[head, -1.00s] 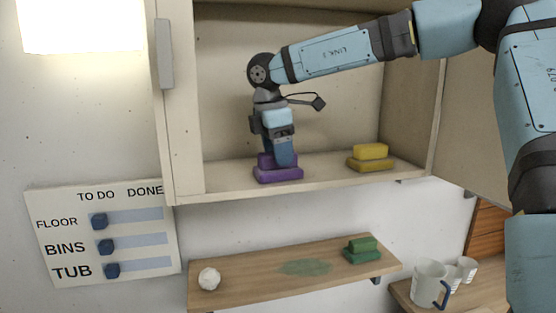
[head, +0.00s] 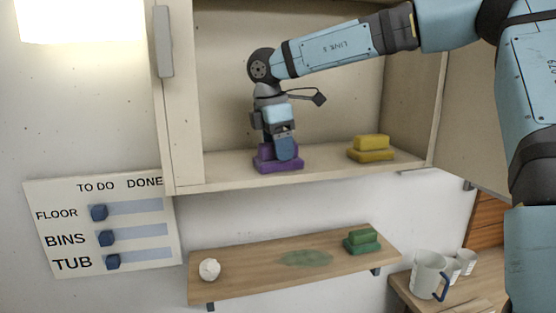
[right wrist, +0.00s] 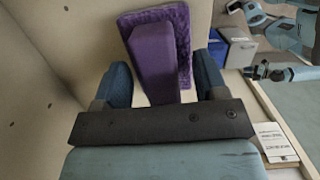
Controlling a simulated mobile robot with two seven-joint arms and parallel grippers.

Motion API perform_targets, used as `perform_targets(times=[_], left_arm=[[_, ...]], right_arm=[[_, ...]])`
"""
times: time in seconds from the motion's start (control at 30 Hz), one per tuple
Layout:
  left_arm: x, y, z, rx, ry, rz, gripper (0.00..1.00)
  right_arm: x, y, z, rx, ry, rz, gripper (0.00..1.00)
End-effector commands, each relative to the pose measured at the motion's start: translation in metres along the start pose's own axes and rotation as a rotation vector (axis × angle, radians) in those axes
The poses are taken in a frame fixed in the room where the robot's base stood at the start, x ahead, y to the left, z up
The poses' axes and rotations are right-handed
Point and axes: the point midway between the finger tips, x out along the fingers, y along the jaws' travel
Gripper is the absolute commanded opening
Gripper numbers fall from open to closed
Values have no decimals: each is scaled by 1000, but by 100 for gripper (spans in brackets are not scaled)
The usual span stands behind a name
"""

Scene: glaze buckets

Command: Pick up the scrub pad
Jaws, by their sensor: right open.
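A purple scrub pad (head: 292,165) with a raised block handle lies on the cabinet's shelf. My right gripper (head: 281,147) points down over it from above. In the right wrist view the purple pad (right wrist: 184,40) shows its fuzzy base at the far side. Its handle stands between the two blue fingers of the open right gripper (right wrist: 163,80). A gap shows beside each finger, so they do not seem to press on the handle. In the head view the near finger hides part of the handle.
A yellow pad (head: 371,149) lies to the right on the same cabinet shelf (head: 325,165). A green pad (head: 362,242) and a white ball (head: 209,269) lie on the wooden shelf (head: 245,275) below. Mugs (head: 429,275) stand at lower right. A slider board (head: 100,225) hangs at left.

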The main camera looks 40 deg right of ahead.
Motion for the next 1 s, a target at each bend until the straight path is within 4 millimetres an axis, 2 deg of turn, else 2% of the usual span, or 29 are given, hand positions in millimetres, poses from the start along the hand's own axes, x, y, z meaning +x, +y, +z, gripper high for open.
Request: perform_targets(times=[0.63, 0.67, 0.87, 0.9, 1.0], left_arm=[[4, 0, 9, 1, -8, 2, 43], [4, 0, 9, 1, -8, 2, 43], [4, 0, 8, 1, -6, 2, 43], [4, 0, 7, 1, -5, 2, 43], [4, 0, 6, 1, -2, 1, 43]], right_arm=[[2, 0, 0, 0, 0, 0, 66], [2, 0, 0, 0, 0, 0, 61], [2, 0, 0, 0, 0, 0, 15], [2, 0, 0, 0, 0, 0, 11], [2, 0, 0, 0, 0, 0, 11]])
